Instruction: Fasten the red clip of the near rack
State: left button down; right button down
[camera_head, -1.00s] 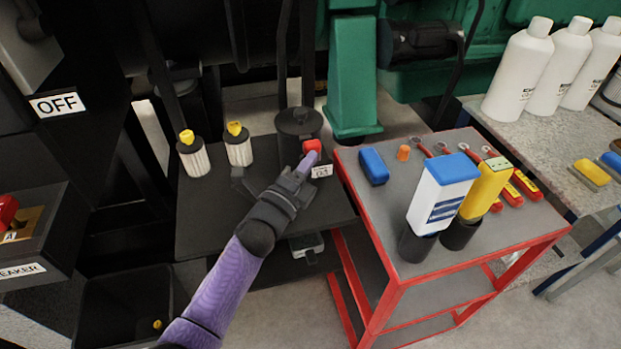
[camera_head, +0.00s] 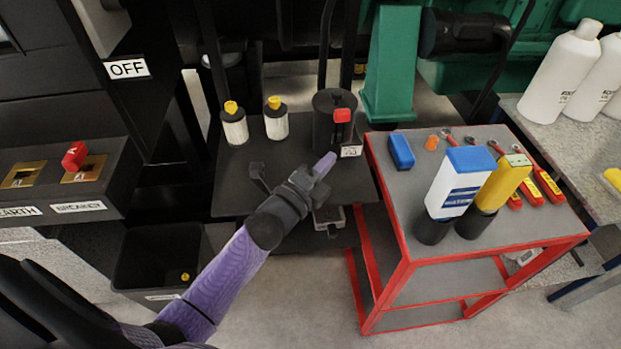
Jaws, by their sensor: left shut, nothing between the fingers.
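The near rack is a dark shelf (camera_head: 232,182) holding a black cylinder (camera_head: 325,103) at its right end. The red clip (camera_head: 342,115) sits on the front of that cylinder, above a small white label (camera_head: 351,151). My left gripper (camera_head: 325,164) is shut and empty, just below and in front of the clip, with a visible gap between them. The clip is in plain sight. My right gripper is not in view.
Two white filters with yellow tops (camera_head: 234,124) stand on the shelf's left. A red-framed cart (camera_head: 405,215) with bottles and tools stands close on the right. A black bin (camera_head: 150,262) is at lower left, beneath a panel with a red switch (camera_head: 74,155).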

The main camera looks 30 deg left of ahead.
pick_arm(q)
jog(key=v, duration=0.5)
jog(key=shift+s+r+p, duration=0.15)
jog(key=shift+r+p, duration=0.15)
